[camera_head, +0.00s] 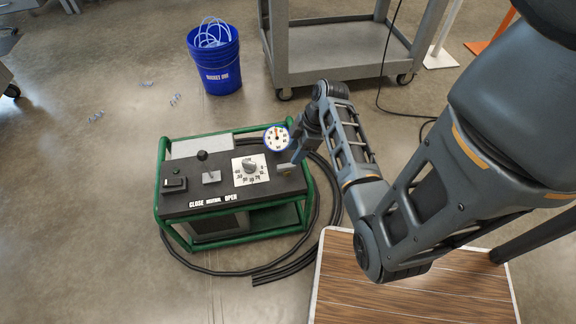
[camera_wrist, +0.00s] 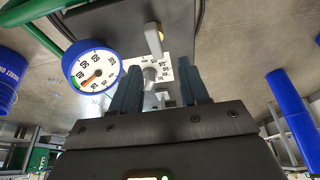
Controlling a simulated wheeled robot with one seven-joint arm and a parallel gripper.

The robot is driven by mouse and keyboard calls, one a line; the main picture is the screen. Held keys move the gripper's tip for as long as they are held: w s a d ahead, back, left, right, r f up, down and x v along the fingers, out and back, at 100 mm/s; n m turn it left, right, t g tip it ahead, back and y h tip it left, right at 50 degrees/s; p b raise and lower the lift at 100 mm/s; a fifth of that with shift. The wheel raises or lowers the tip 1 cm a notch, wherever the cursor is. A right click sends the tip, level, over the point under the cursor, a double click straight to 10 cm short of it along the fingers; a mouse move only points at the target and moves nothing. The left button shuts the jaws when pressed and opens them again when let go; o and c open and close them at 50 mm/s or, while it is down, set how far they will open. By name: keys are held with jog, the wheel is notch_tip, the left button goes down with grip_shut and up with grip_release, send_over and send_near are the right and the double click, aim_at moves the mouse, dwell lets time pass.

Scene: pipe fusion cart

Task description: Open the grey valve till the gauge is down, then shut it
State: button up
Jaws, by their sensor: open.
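The valve looks like a small grey-tan lever (camera_head: 286,168) at the right end of the cart's dark panel. In the wrist view the lever (camera_wrist: 154,40) stands just beyond and between my fingertips, apart from them as far as I can tell. The round white gauge with a blue rim (camera_head: 277,138) is at the panel's back right corner. In the wrist view the gauge (camera_wrist: 93,70) is left of my fingers, its orange needle pointing lower left; the exact reading is unclear. My gripper (camera_wrist: 160,69) is open and empty. It hangs over the panel's right end (camera_head: 297,155).
Green rails (camera_head: 307,190) frame the cart. Black hoses (camera_head: 325,195) lie at its right. A blue bucket (camera_head: 214,60) and a grey trolley (camera_head: 335,65) stand behind.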

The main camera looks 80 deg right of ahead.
aim_at(287, 165)
jog(key=x, duration=0.2)
jog(key=b+x, duration=0.1)
jog(key=x, duration=0.1)
jog(key=d+x, duration=0.1)
jog(key=x, duration=0.2)
jog(key=shift+s+f+b, duration=0.1)
jog(key=shift+f+b, duration=0.1)
jog(key=shift+b, duration=0.15)
jog(key=shift+a, duration=0.1)
jog(key=shift+c, duration=0.2)
grip_shut()
